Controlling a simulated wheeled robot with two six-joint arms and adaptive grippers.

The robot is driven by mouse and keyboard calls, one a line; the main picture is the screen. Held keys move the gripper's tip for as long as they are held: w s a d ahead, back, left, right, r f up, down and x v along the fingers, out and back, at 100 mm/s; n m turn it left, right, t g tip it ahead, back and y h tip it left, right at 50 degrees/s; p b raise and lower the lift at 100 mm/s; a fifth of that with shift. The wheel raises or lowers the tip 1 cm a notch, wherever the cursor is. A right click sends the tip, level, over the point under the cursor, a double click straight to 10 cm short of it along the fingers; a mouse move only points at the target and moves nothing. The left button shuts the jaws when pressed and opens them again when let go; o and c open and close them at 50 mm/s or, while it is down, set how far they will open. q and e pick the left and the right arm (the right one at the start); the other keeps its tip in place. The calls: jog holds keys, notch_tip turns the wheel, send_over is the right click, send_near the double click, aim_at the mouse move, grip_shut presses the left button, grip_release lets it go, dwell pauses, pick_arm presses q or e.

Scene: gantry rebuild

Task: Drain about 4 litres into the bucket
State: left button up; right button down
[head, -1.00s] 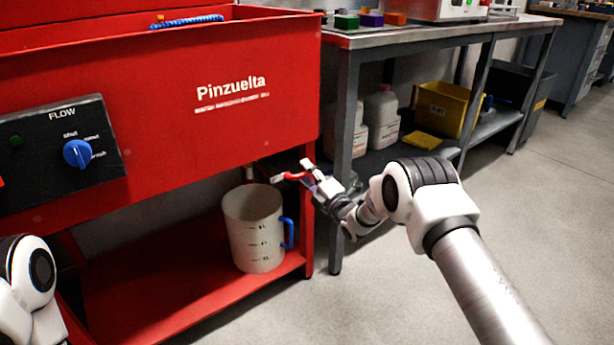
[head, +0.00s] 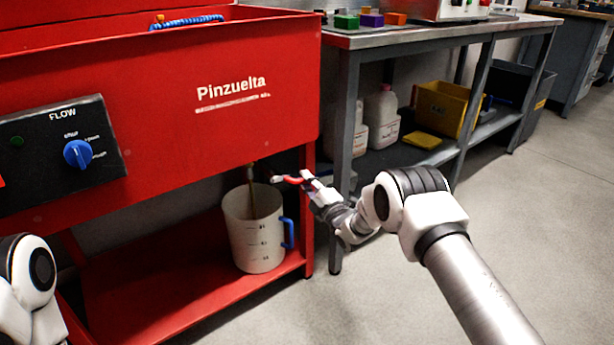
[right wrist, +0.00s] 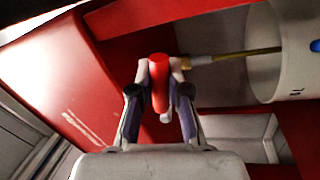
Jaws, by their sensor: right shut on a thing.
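The white bucket (head: 255,235) stands on the red lower shelf under the red tank (head: 200,115), with level marks on its side and a blue handle. It is at the right edge in the right wrist view (right wrist: 295,75). A thin brownish stream (head: 251,178) runs from the drain spout (right wrist: 197,60) into the bucket; the liquid level inside is hidden. My right gripper (head: 306,180) is shut on the red valve lever (head: 292,180); in the right wrist view the lever (right wrist: 159,85) sits between the fingertips. My left gripper is out of view.
A FLOW panel with a blue knob (head: 77,153) is on the tank's front. A grey workbench (head: 440,38) stands to the right, with white jugs (head: 382,118) and a yellow bin (head: 446,106) on its shelf. Open floor lies at the right.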

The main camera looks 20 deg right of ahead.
jog(key=shift+s+a+f+m+h+p, duration=0.15)
jog(key=shift+a+f+m+h, duration=0.15)
jog(key=shift+f+m, duration=0.55)
jog(key=shift+s+a+f+m+h+p, duration=0.1)
jog(key=shift+a+f+m+h, duration=0.2)
jog(key=shift+m, duration=1)
jog(key=shift+s+a+f+m+h+p, duration=0.15)
jog(key=shift+a+f+m+h, duration=0.15)
jog(key=shift+f+m, duration=0.55)
jog(key=shift+w+r, duration=0.1)
jog(key=shift+r, duration=0.1)
jog(key=c, duration=1.1)
grip_release()
jog(key=v, duration=1.2)
jog(key=shift+r, duration=0.1)
